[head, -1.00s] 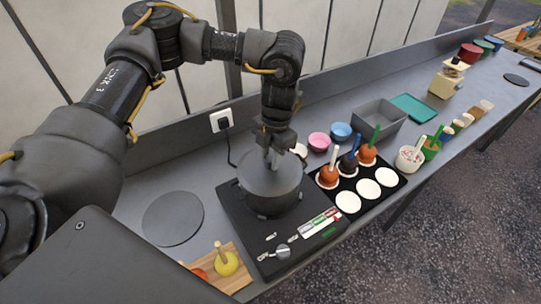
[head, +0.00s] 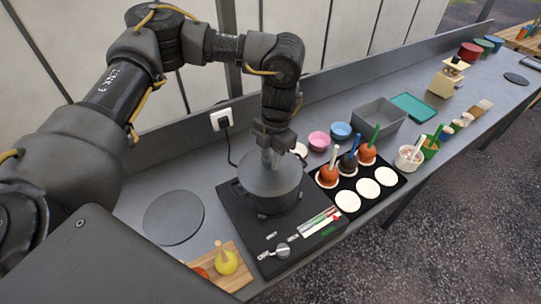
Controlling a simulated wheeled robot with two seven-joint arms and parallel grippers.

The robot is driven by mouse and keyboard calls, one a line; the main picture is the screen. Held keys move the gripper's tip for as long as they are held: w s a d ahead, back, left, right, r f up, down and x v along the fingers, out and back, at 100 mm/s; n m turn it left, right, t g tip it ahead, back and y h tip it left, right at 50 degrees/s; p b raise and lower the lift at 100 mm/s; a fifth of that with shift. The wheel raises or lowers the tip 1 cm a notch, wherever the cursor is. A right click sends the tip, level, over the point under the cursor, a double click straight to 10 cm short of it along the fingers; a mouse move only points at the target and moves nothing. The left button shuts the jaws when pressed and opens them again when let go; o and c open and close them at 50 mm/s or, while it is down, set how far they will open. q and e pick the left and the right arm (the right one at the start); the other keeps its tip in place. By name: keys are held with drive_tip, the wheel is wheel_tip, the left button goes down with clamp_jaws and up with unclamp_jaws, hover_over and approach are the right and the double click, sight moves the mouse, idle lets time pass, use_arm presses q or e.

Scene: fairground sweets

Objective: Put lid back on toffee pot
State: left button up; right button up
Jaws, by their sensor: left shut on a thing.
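The toffee pot (head: 270,200) is a dark grey pot standing on a black hot plate (head: 250,238) with a dial and a small display strip. A grey lid (head: 268,174) is on top of the pot, and I see no gap between them. My left gripper (head: 270,157) points down over the middle of the lid and is shut on its knob, which the fingers mostly hide. My right gripper is not in view.
A grey round mat (head: 173,218) lies left of the hot plate. A wooden board (head: 236,262) with apples is in front. Right are a black tray (head: 377,204) with coated apples on sticks, a grey bin (head: 379,122) and small tubs. A cable runs to a wall socket (head: 221,120).

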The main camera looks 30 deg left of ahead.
use_arm(q)
drive_tip(key=o, duration=1.6)
drive_tip(key=shift+r+p, duration=3.25)
drive_tip(key=shift+r, duration=0.3)
clamp_jaws()
